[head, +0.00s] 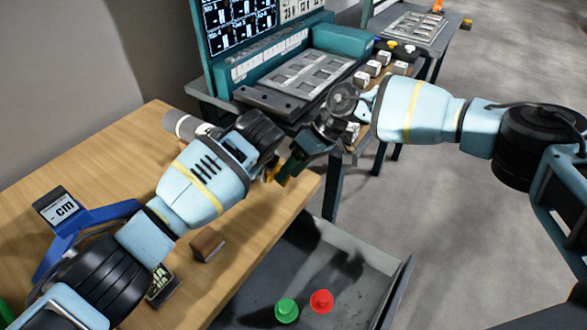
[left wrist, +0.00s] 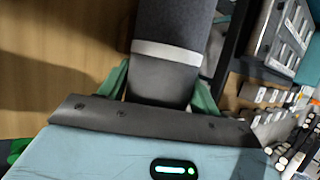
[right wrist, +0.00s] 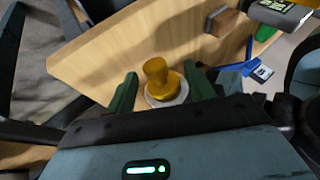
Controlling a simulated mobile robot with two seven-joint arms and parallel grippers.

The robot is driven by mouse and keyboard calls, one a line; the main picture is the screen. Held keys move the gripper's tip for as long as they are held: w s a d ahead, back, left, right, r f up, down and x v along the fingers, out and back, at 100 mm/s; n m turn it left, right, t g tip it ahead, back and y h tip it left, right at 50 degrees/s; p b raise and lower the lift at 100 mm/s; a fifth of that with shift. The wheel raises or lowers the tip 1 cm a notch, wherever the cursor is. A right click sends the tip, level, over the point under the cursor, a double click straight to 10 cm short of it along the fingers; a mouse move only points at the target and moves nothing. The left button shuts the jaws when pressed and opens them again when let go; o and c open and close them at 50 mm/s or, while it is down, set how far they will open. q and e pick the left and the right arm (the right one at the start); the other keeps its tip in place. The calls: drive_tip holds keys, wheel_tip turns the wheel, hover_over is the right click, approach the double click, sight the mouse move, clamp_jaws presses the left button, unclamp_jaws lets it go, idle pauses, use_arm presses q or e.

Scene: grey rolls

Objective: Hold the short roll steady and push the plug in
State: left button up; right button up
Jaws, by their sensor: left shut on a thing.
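My left gripper (left wrist: 165,95) is shut on a dark grey roll (left wrist: 170,30) with a pale band; its green fingers flank the roll. In the head view its fingertips are hidden behind its own wrist. A grey and white cylinder (head: 185,124) shows behind the left wrist; I cannot tell whether it is the held roll. A yellow plug (right wrist: 157,72) stands on a pale round ring or end face, between the spread green fingers of my right gripper (right wrist: 162,88). Gaps show on both sides of it. I cannot tell how deep the plug sits.
A green plug (head: 287,311) and a red plug (head: 321,301) lie in the grey tray (head: 245,316) below the table edge. The wooden table (head: 110,150) holds a brown block (head: 207,244) and a blue stand (head: 75,228). A bench with a panel (head: 305,78) stands behind.

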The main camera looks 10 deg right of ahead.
drive_tip(key=v, duration=1.2)
idle(0.5)
